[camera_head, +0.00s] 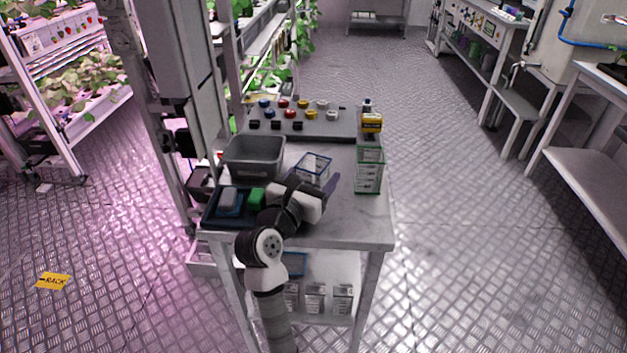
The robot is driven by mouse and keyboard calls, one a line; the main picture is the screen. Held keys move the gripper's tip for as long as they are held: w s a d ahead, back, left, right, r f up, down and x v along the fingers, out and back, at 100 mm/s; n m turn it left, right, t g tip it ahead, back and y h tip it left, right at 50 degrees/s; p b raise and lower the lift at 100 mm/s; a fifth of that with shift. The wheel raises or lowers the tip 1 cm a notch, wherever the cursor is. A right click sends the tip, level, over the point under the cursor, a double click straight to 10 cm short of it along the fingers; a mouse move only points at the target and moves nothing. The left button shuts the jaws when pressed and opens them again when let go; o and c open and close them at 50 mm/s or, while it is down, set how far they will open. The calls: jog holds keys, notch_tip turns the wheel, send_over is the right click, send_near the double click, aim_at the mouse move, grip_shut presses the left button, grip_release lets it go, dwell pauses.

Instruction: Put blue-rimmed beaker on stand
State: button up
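A clear, box-like beaker with a blue rim (314,160) stands on the cart top near its middle. My gripper (333,186) is just in front of it and slightly to its right, with dark fingers showing at its right side. I cannot tell whether the fingers touch the beaker or how far apart they are. My wrist hides the cart top in front of the beaker. Clear containers with green rims (368,172) stand at the right edge of the cart. I cannot make out for sure which thing is the stand.
A grey bin (231,158) is left of the beaker. A dark tray (212,219) with a blue and a green item is at the front left. A panel with coloured knobs (345,122) is at the back. A yellow item (372,123) is at the back right. The front right cart top is clear.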

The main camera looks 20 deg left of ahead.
jog(key=c, duration=0.9)
jog(key=shift+r, duration=0.1)
